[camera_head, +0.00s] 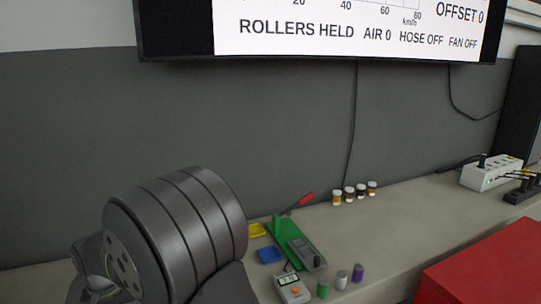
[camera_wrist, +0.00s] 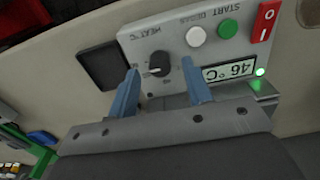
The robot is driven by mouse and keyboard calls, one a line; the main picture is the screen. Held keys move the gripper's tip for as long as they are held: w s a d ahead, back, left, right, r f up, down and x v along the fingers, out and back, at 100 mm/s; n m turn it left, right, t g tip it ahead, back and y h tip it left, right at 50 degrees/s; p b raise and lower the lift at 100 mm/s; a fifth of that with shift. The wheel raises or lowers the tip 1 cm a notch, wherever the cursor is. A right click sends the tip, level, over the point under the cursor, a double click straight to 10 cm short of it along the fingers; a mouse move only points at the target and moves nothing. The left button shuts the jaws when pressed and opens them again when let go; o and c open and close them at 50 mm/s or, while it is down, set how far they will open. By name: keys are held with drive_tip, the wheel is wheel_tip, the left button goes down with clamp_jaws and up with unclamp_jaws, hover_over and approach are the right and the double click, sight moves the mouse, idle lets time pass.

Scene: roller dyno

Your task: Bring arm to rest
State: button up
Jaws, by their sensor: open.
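My gripper (camera_wrist: 160,67) is in the wrist view, with its two blue fingers spread apart and nothing held between them. Its fingertips point at a grey control box (camera_wrist: 215,55), which appears upside down. A dark heat knob (camera_wrist: 158,71) shows between the fingertips; I cannot tell how far the fingers are from it. The box's display (camera_wrist: 229,71) reads 46 °C, and a green light (camera_wrist: 260,72) glows beside it. My gripper is not visible in the head view.
The box carries a white button (camera_wrist: 195,36), a green button (camera_wrist: 228,29) and a red switch (camera_wrist: 265,21). In the head view, a green stand (camera_head: 290,241), a handheld meter (camera_head: 292,288) and small jars (camera_head: 354,192) stand on the bench (camera_head: 415,207). A red block (camera_head: 485,268) is at right.

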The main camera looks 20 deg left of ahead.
drive_tip(key=shift+f, duration=0.9)
drive_tip(key=shift+r, duration=0.1)
